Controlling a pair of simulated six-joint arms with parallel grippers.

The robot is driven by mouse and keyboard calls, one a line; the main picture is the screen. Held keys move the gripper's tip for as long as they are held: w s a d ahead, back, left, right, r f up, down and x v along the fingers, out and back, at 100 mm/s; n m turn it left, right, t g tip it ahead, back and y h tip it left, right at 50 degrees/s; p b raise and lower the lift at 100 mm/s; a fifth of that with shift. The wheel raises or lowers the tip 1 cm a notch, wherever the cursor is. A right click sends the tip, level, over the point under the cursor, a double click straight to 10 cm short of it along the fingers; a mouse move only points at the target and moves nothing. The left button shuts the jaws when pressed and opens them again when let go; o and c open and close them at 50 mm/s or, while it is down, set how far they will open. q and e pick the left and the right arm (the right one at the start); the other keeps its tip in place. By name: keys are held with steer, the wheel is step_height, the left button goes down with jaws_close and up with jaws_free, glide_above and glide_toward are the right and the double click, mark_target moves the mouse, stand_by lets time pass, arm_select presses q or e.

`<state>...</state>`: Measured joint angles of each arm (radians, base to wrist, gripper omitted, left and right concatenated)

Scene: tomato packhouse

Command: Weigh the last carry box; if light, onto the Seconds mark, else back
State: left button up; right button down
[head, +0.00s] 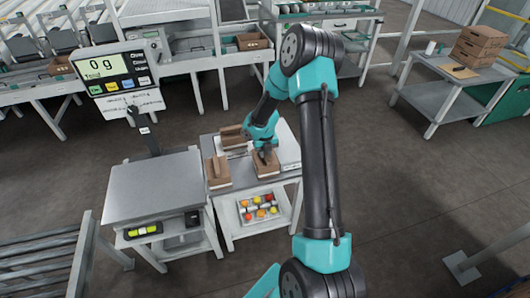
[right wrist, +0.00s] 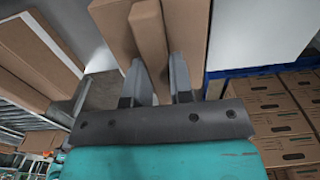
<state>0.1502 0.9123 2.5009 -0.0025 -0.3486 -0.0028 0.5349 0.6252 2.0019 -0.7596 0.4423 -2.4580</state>
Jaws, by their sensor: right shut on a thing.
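My right gripper (head: 266,150) is shut on the raised middle handle of a brown cardboard carry box (head: 263,164) at the right of the small white table. In the right wrist view, the fingers (right wrist: 160,82) straddle the handle of this carry box (right wrist: 190,30). I cannot tell whether the box touches the tabletop. Two more carry boxes stand on the table, one at the front left (head: 217,172) and one behind (head: 233,139). The bench scale (head: 152,190) has an empty plate, and its display (head: 103,66) reads 0 g. I cannot make out a Seconds mark. My left gripper is out of view.
The table's lower shelf holds a tray (head: 242,216) of red and yellow tomatoes. A roller conveyor (head: 40,262) lies at the lower left. A side table (head: 455,75) with stacked cartons (head: 478,45) stands at the back right. My right arm crosses the middle of the head view.

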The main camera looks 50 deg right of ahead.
steer(key=shift+f, duration=0.25)
steer(key=c, duration=0.9)
jaws_free()
steer(key=shift+c, duration=0.6)
steer(key=shift+c, duration=1.1)
steer(key=shift+r, duration=0.1)
steer(key=shift+r, duration=3.4)
steer(key=shift+a+f, duration=0.1)
